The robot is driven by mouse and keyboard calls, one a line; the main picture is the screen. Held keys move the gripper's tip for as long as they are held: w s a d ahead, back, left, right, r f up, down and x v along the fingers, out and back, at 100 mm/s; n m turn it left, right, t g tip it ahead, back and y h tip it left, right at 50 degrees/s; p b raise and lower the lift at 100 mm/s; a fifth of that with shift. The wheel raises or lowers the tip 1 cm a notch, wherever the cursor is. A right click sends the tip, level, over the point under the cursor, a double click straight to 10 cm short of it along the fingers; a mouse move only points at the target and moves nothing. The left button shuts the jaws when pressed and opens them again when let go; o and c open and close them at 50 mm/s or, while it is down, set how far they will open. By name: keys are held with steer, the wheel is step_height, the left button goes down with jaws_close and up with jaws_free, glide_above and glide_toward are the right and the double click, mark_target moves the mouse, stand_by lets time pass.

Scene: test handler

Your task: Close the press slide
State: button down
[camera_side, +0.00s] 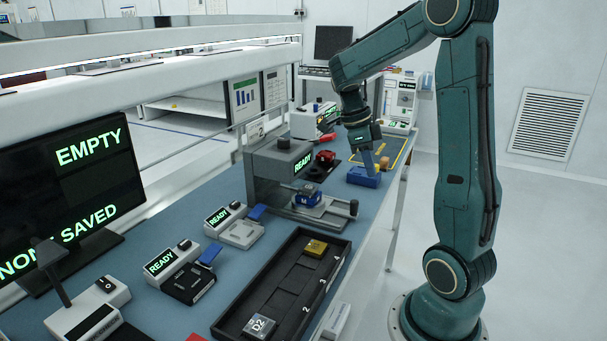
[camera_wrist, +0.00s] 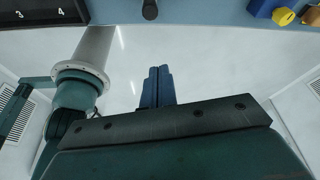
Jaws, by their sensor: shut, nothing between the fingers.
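The grey press (camera_side: 262,172) stands on the blue bench with a lit READY sign. Its slide (camera_side: 322,212) sticks out toward the bench's front edge, carrying a blue part (camera_side: 308,194). A dark upright knob (camera_side: 353,208) stands at the slide's outer end. The knob also shows at the top of the wrist view (camera_wrist: 149,10). My gripper (camera_side: 369,170) points down with its blue fingers together and empty. In the wrist view the fingertips (camera_wrist: 158,69) are over the floor beyond the bench edge, apart from the knob and roughly in line with it.
A blue block (camera_side: 363,178) with a yellow knob (camera_wrist: 283,16) sits near the bench edge, right of the slide knob. A black numbered tray (camera_side: 285,285) lies on the other side.

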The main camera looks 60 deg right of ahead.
mark_target(355, 201)
steer(key=shift+w+r, duration=0.1)
steer(key=shift+r, duration=0.15)
steer(key=c, duration=1.3)
jaws_free()
steer(key=n, duration=0.6)
steer(key=shift+w+r+t, duration=0.2)
steer(key=shift+w+t, duration=0.1)
steer(key=shift+t, duration=0.1)
steer(key=n+t, duration=0.1)
steer(key=n, duration=0.5)
steer(key=w+r+n+t, duration=0.1)
steer(key=n, duration=0.5)
steer(key=r+n+y, duration=0.1)
steer(key=n, duration=0.5)
steer(key=shift+w+a+r+t, duration=0.15)
steer(key=shift+w+a+t, duration=0.2)
steer(key=shift+w+t, duration=0.05)
step_height(355, 201, down, 14)
steer(key=shift+r, duration=0.1)
